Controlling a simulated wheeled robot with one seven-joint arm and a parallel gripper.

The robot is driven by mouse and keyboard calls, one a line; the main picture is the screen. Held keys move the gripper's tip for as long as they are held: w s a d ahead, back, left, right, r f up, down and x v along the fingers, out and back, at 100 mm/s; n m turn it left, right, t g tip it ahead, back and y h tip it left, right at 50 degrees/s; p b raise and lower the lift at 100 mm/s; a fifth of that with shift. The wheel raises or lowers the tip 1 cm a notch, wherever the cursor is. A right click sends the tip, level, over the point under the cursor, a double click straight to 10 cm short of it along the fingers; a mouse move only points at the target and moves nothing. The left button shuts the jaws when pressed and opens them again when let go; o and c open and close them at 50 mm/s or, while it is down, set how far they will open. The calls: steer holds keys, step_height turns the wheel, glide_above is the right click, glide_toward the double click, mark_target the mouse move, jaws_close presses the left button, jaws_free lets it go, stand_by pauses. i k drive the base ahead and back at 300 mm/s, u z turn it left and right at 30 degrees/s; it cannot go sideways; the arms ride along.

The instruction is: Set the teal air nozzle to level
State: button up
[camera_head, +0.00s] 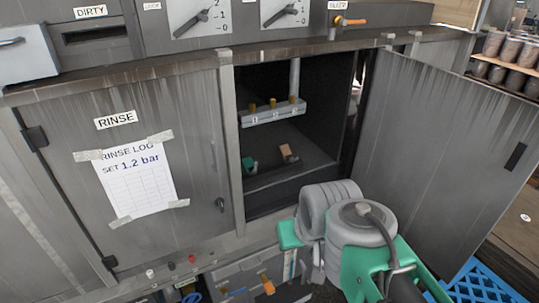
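A small teal piece (248,163) lies low at the left inside the open cabinet; it may be the teal air nozzle, but it is too small to tell its shape or tilt. Above it is a grey bar (274,113) with brass-coloured fittings and number labels. My arm, grey with teal parts, reaches in from the lower right in front of the cabinet opening. I cannot make out the fingers of my gripper, and nothing is seen held. My arm is apart from the teal piece in the picture.
The right cabinet door (445,135) stands open; the left door (110,165), marked RINSE with a paper log (138,180), is closed. A small brown block (288,153) is inside the cabinet. An orange-handled valve (345,21) is above. A blue crate (482,285) stands at lower right.

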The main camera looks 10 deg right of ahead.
mark_target(250, 167)
steer(key=u, duration=0.4)
steer(key=i, duration=0.85)
steer(key=u, duration=0.65)
